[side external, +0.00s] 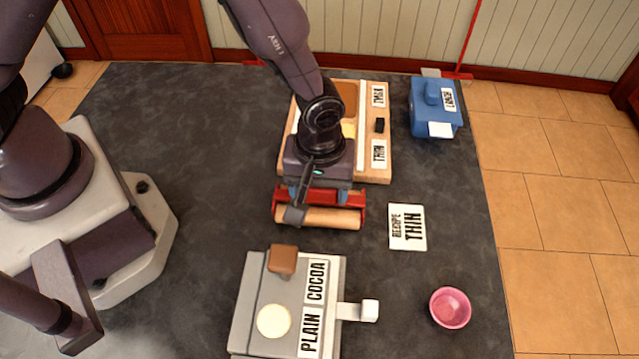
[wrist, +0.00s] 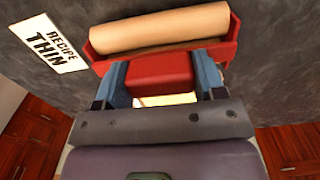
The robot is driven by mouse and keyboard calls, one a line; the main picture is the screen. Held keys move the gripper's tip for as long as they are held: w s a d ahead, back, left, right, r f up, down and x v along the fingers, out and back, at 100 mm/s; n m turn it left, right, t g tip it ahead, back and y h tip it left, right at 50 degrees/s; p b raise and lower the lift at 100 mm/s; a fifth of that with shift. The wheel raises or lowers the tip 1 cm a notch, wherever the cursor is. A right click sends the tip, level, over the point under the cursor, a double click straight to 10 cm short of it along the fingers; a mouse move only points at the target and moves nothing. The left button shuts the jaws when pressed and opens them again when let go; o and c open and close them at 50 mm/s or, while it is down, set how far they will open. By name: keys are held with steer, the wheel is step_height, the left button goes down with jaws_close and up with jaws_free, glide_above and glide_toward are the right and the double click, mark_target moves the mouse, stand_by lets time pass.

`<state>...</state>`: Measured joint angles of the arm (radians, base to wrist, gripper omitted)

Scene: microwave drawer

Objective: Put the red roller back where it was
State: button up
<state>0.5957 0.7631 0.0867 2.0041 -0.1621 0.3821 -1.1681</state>
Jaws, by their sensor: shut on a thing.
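The red roller (side external: 361,209) has a red frame and a pale wooden cylinder. My gripper (side external: 318,190) points down and is shut on it, just in front of the wooden board (side external: 283,163). In the wrist view my gripper (wrist: 163,75) has its blue fingers on either side of the roller's red block, and the wooden cylinder (wrist: 160,28) lies beyond them. I cannot tell whether the roller touches the dark table. The board has a "THIN" label, another label and a small black piece (side external: 380,125) on its right side; my arm hides part of it.
A "RECIPE THIN" card (side external: 407,228) lies right of the roller. A grey "PLAIN/COCOA" unit (side external: 252,285) with a brown block (side external: 283,258) and pale disc (side external: 274,321) is in front. A pink bowl (side external: 450,307) and blue box (side external: 425,112) stand right. The table's left-middle is clear.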

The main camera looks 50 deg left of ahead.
steer(key=shift+f, duration=0.25)
steer(key=shift+d+f, duration=0.1)
steer(key=shift+f, duration=0.3)
steer(key=o, duration=0.8)
steer(key=shift+d, duration=0.1)
steer(key=shift+o, duration=0.6)
steer(key=shift+r, duration=0.55)
step_height(320, 180, up, 11)
steer(key=shift+r, duration=0.15)
steer(key=s+a+r+m+t+h, duration=0.1)
steer(key=s+a+r+m+t, duration=0.15)
steer(key=a+r, duration=0.8)
steer(key=s+a+r+m+t+y, duration=0.1)
steer(key=s+a+r+m+t, duration=0.2)
steer(key=s+a+r+m, duration=0.3)
steer(key=s+a+r, duration=0.2)
steer(key=s, duration=0.1)
steer(key=shift+s+r, duration=0.15)
steer(key=shift+r, duration=0.15)
